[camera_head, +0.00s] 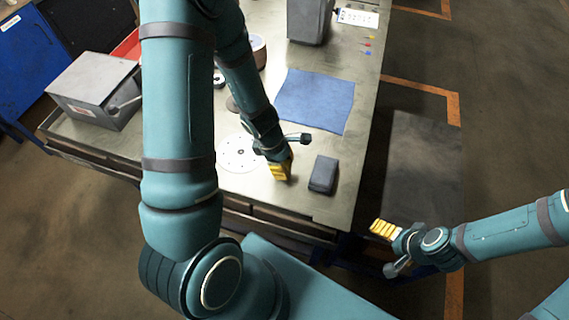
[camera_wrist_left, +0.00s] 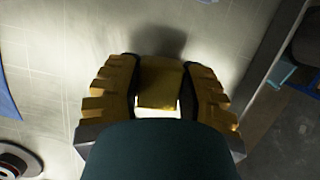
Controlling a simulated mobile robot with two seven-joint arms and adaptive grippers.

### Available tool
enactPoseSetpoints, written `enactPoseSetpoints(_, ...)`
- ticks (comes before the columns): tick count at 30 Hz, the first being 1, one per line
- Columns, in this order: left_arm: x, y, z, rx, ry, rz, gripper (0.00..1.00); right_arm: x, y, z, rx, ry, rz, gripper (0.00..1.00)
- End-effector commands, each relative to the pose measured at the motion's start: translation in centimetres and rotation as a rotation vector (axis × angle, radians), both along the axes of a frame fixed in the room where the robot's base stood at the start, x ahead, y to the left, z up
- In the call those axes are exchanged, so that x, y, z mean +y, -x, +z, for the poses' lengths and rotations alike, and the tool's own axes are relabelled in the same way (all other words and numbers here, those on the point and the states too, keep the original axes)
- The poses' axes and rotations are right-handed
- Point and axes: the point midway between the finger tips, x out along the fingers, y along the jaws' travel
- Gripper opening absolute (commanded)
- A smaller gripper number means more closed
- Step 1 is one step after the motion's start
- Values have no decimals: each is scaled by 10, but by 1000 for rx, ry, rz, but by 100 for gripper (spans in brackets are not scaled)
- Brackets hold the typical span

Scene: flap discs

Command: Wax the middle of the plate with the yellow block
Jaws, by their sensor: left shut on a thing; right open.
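My left gripper (camera_head: 280,170) is low over the pale metal worktop (camera_head: 305,212), between a white round disc with small holes (camera_head: 237,155) and a dark grey block (camera_head: 323,174). In the left wrist view its ridged yellow fingers (camera_wrist_left: 160,95) are shut on the yellow block (camera_wrist_left: 160,84). A shadow falls on the worktop beyond the block; I cannot tell whether the block touches the surface. In the head view the block is not distinct from the yellow fingers. I cannot make out a separate plate. My right gripper (camera_head: 382,229) is open and empty, off the table's right edge.
A blue cloth (camera_head: 315,98) lies flat behind the left gripper. A grey metal box (camera_head: 95,88) stands at the left and a grey container (camera_head: 309,20) at the back. A dark-centred disc (camera_wrist_left: 16,161) shows in the left wrist view.

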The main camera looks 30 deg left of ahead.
Motion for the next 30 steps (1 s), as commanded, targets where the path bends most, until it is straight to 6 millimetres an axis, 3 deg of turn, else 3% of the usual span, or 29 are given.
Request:
enactPoseSetpoints(22,0,0,54,0,0,-1,0,-3,1,58,-1,-9,1,95)
enactPoseSetpoints(30,0,0,58,0,0,-1,0,-3,1,62,0,-10,2,95)
